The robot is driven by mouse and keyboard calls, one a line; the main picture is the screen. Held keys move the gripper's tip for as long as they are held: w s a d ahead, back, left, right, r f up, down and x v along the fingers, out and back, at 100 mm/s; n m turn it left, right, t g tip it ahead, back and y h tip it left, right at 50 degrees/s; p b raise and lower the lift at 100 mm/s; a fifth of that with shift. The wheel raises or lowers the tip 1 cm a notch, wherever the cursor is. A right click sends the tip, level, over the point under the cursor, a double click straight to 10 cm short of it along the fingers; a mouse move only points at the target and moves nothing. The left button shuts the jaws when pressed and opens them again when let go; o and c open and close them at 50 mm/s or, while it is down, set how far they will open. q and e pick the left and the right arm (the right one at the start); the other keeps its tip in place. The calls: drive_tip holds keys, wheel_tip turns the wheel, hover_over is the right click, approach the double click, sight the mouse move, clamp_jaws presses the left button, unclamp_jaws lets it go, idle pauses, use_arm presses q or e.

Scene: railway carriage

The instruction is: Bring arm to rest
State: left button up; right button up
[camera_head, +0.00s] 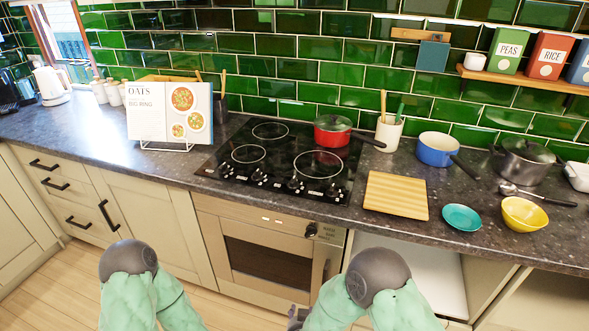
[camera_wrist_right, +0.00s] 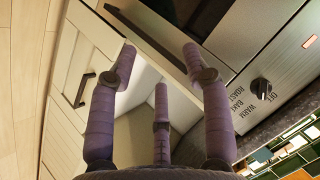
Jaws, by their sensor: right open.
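My two arms reach in from the bottom edge of the head view, in green sleeves with dark round joints. My right gripper (camera_head: 296,317) barely shows there, as a small greyish piece at the bottom edge beside the right arm. In the right wrist view my right gripper (camera_wrist_right: 160,62) shows purple fingers spread apart, with nothing between them. It is in front of the oven front and pale cabinet fronts. I cannot tell whether a fingertip touches them. My left gripper is out of view.
The oven (camera_head: 262,262) is below the black hob (camera_head: 285,160), which bears a red pan (camera_head: 332,131). A wooden board (camera_head: 396,195), teal plate (camera_head: 461,217), yellow bowl (camera_head: 524,214) and blue pan (camera_head: 437,149) are on the dark counter. Bare floor (camera_head: 50,275) shows at left.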

drive_tip(key=s+d+f+n+g+y+p, duration=0.1)
drive_tip(key=s+d+f+g, duration=0.1)
drive_tip(key=s, duration=0.4)
drive_tip(key=s+d+f+n+g+y+p, duration=0.1)
drive_tip(key=s+d+f+n+g+y, duration=0.1)
drive_tip(key=s, duration=0.4)
drive_tip(key=s+d+f+n+g+y+p, duration=0.1)
drive_tip(key=s+d+f+n+g, duration=0.1)
drive_tip(key=s+g, duration=0.4)
drive_tip(key=shift+s+d+f+y, duration=0.3)
drive_tip(key=shift+s+d+f, duration=0.25)
drive_tip(key=shift+d, duration=0.25)
